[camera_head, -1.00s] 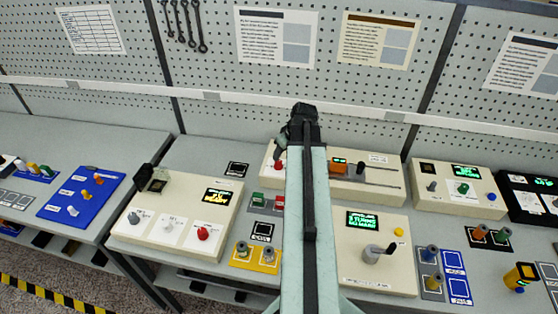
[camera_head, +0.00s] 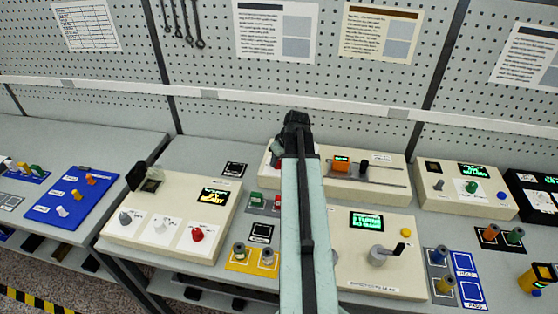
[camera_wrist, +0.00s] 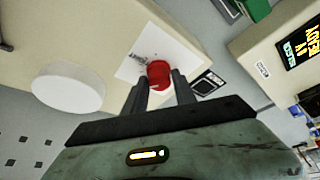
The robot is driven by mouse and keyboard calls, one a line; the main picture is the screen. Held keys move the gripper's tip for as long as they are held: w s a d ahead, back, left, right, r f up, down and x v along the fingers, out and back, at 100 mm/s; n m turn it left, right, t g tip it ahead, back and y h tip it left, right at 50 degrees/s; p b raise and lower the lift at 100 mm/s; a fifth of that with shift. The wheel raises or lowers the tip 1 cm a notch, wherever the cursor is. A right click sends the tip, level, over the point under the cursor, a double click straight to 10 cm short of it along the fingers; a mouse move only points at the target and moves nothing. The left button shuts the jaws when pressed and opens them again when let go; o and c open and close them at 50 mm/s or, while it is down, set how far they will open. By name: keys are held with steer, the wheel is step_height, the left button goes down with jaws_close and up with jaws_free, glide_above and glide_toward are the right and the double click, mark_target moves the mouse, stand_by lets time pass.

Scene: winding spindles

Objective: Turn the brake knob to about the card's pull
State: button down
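A red knob (camera_wrist: 159,74), seemingly the brake knob, stands on a white plate with a small unreadable label in the wrist view. The plate is on a cream box (camera_wrist: 105,35). My gripper (camera_wrist: 160,79) has one finger on each side of the knob, close to its sides. Whether the fingers press on it is unclear. In the head view my gripper (camera_head: 290,138) is at the left end of the far cream box (camera_head: 325,185), and my arm hides much of that area. Paper cards (camera_head: 275,32) hang on the pegboard; their text is too small to read.
A white disc (camera_wrist: 68,88) lies left of the knob in the wrist view.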

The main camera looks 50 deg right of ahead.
steer(key=shift+a+m+h, duration=0.1)
steer(key=shift+m+h, duration=0.5)
steer(key=shift+m, duration=0.9)
steer(key=c, duration=1)
jaws_free()
steer(key=shift+c, duration=0.2)
steer(key=p+v, duration=0.7)
steer(key=shift+r, duration=0.4)
